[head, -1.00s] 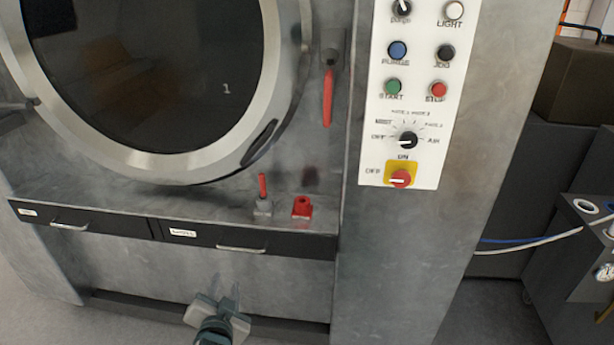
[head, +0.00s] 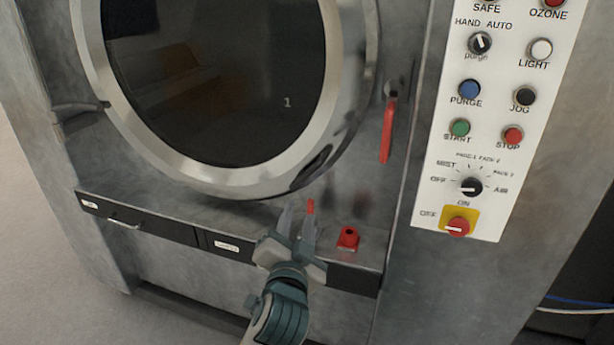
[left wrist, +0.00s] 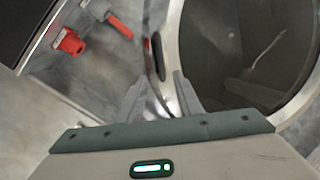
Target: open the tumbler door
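The tumbler door (head: 335,120) is a round steel ring with dark glass. It looks shut in the head view, with a hinge at its left. A dark slot-like handle (head: 311,168) sits on its lower right rim. The door (left wrist: 175,45) and the handle (left wrist: 158,55) also show in the left wrist view. My left gripper (head: 297,220) is open and empty, in front of the ledge below the handle, apart from the door. In the left wrist view its fingers (left wrist: 160,95) point toward the lower door rim. My right gripper is not in view.
A red lever (head: 387,132) hangs right of the door. A small red-tipped lever (head: 310,206) stands behind my left gripper, and a red fitting (head: 347,238) is on the ledge. The white control panel (head: 490,130) is at the right. Drawers (head: 150,228) run below the ledge.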

